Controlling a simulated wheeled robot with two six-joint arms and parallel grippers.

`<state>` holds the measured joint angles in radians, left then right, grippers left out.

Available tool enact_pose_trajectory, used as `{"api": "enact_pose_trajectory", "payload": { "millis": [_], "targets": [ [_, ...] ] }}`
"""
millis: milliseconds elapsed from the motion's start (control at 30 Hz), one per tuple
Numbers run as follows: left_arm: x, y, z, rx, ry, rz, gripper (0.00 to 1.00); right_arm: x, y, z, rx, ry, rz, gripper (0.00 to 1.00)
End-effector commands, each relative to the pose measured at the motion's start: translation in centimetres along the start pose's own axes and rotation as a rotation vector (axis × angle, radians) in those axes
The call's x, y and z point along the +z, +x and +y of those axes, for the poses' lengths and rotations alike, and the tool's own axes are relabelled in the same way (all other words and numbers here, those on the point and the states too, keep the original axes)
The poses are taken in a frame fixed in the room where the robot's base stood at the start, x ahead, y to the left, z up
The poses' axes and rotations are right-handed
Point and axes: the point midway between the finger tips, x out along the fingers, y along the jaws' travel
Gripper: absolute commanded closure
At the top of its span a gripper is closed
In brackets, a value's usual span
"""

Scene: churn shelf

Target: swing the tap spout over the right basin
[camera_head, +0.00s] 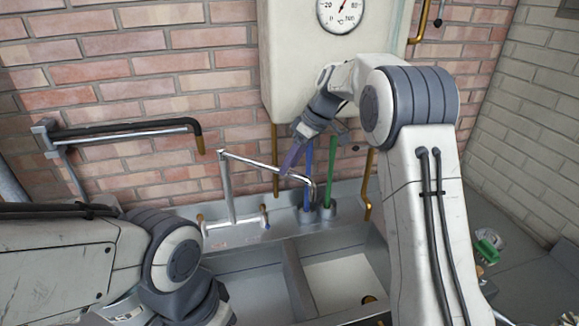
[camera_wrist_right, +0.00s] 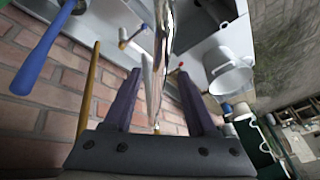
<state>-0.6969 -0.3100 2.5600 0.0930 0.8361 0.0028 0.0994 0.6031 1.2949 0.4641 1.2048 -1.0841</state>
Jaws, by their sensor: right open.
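The chrome tap stands on the back ledge of the sink, with an upright post (camera_head: 228,190) and a long spout (camera_head: 256,164) reaching right and bending down at its end. In the head view the spout's end appears in front of the blue-handled brush, a little right of the divider (camera_head: 294,275) between the left basin (camera_head: 245,292) and the right basin (camera_head: 345,280). My right gripper (camera_head: 288,168) is open at the spout's outer part. In the right wrist view, shiny metal (camera_wrist_right: 160,70) shows between its fingers (camera_wrist_right: 155,103); contact is unclear. My left gripper is out of view.
A blue-handled brush (camera_head: 307,165) and a green-handled brush (camera_head: 332,165) stand in holders close to the spout's end. A white boiler (camera_head: 290,75) hangs above. A wall bracket with a pipe (camera_head: 130,132) is at left.

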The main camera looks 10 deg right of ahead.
Motion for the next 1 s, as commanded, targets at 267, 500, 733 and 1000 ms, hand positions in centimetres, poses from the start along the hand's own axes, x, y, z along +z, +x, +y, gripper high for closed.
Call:
{"api": "enact_pose_trajectory", "payload": {
  "millis": [267,500,733,1000],
  "targets": [
    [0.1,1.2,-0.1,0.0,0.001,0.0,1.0,0.0,-5.5,0.1,0.006,-0.002,0.003,0.43],
    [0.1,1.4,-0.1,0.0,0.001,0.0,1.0,0.0,-8.6,0.0,0.002,0.0,0.001,0.43],
    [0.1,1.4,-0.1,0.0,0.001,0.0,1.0,0.0,-9.2,0.0,0.001,0.0,0.0,0.43],
    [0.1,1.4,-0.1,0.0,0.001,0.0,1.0,-0.3,-8.7,-1.0,-0.001,0.007,-0.008,1.0]
  ]
}}
